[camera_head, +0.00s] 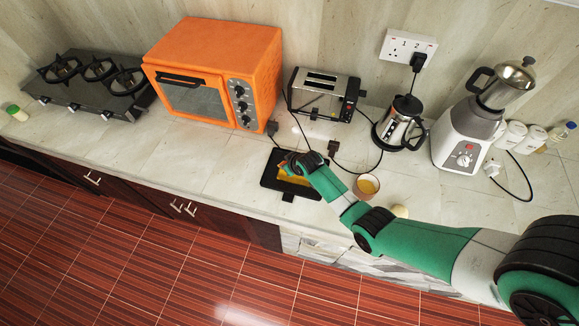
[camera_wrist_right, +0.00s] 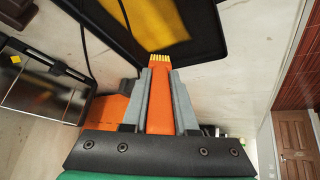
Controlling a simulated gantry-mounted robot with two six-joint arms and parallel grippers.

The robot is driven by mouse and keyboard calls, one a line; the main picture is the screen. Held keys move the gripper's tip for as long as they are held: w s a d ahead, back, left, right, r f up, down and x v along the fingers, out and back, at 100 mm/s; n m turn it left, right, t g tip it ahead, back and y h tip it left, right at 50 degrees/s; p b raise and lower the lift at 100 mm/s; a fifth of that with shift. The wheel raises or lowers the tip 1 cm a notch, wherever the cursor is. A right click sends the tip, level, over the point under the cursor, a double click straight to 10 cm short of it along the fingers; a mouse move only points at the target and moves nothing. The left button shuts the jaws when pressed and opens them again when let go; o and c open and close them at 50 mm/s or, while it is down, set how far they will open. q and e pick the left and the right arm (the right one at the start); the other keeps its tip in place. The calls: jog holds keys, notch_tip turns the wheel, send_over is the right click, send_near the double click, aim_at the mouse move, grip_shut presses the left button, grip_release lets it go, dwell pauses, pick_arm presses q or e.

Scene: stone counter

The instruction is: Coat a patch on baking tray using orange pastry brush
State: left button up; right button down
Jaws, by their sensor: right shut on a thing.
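The black baking tray (camera_head: 268,180) lies on the counter near its front edge, with a yellow patch (camera_head: 296,180) on its surface. In the right wrist view the tray (camera_wrist_right: 207,30) fills the top, and the yellow patch (camera_wrist_right: 145,20) shows there too. My right gripper (camera_head: 287,162) is over the tray. Its grey fingers are shut on the orange pastry brush (camera_wrist_right: 159,100), whose yellow bristles (camera_wrist_right: 160,58) point toward the tray. I cannot tell whether the bristles touch the tray. My left gripper is not in view.
A small bowl of orange-yellow contents (camera_head: 366,186) stands right of the tray, close to my right arm. An orange oven (camera_head: 217,60), a toaster (camera_head: 322,95), a kettle (camera_head: 400,125) and a blender (camera_head: 466,135) stand behind. Black cords run near the tray. The counter left of it is clear.

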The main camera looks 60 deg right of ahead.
jog(key=shift+r+p, duration=2.3)
jog(key=shift+r, duration=0.55)
jog(key=shift+s+d, duration=0.1)
